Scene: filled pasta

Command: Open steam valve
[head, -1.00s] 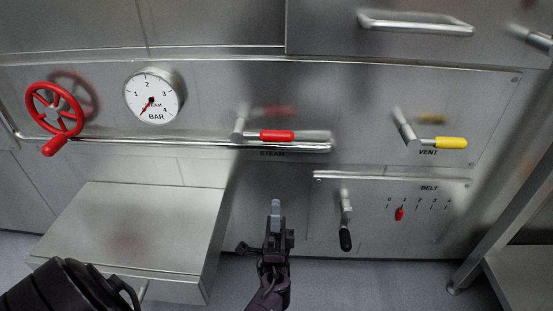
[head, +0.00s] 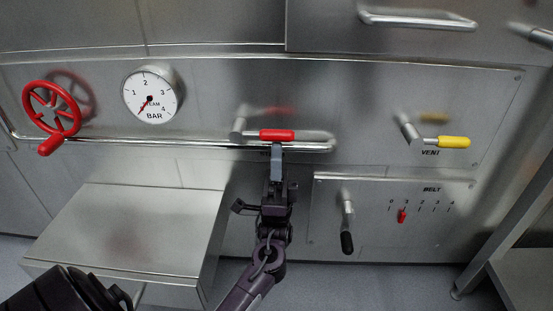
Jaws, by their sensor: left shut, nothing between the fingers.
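The steam valve lever (head: 277,135) has a red grip on a metal arm and lies horizontally across the steel panel, in front of the steam pipe. The STEAM label below it is mostly hidden behind my gripper. My left gripper (head: 277,150) is shut and empty, pointing up, with its tip at the lower edge of the red grip. I cannot tell whether it touches. The steam gauge (head: 151,94) has its red needle at the low end of the scale. My right gripper is not in view.
A red handwheel (head: 52,110) is at the left. A yellow VENT lever (head: 453,142) is at the right. A black-knobbed lever (head: 347,242) and a BELT slider (head: 402,216) sit below. A steel box (head: 130,228) juts out at lower left.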

